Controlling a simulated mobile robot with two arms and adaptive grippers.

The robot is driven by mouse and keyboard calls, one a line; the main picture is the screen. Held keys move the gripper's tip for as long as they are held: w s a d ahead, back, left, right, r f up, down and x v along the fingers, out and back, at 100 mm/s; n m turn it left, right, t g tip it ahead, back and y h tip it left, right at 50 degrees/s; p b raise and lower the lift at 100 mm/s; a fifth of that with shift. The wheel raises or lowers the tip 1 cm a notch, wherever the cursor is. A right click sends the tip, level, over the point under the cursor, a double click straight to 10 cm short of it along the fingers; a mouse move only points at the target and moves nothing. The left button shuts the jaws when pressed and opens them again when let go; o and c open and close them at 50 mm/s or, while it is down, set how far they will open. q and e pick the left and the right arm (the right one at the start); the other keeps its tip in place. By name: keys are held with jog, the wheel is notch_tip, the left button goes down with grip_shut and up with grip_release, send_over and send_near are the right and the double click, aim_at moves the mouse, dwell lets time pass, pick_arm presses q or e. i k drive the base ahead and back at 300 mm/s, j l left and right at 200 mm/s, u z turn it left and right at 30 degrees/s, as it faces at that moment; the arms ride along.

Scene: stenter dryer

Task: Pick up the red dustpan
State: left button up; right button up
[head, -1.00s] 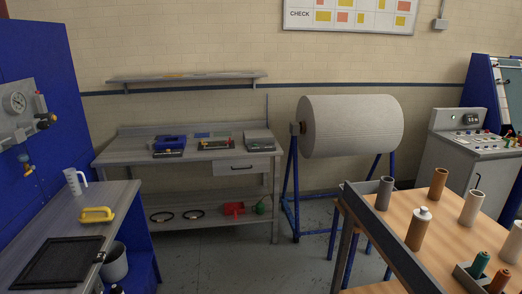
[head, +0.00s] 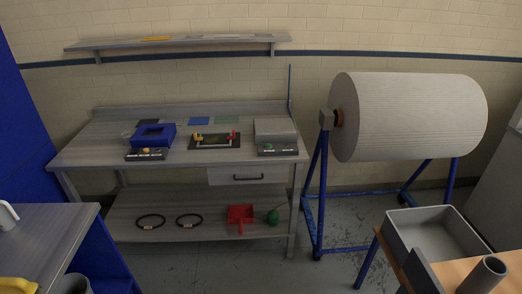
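The red dustpan (head: 240,214) lies on the lower shelf of the grey workbench (head: 140,205), toward the shelf's right end. Its short handle points toward the front edge. A round green object (head: 272,216) sits just right of it, close by. Neither of my grippers shows in the head view.
Two dark rings, one of them here (head: 151,221), lie left on the same shelf. A drawer (head: 240,176) hangs under the benchtop above the dustpan. The large roll (head: 415,115) on its blue stand is at right. Floor is clear before the bench, between the left counter (head: 45,235) and right table.

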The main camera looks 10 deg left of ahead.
aim_at(240, 214)
jog(key=i, duration=1)
jog(key=i+l+u, duration=0.15)
jog(key=i, duration=0.9)
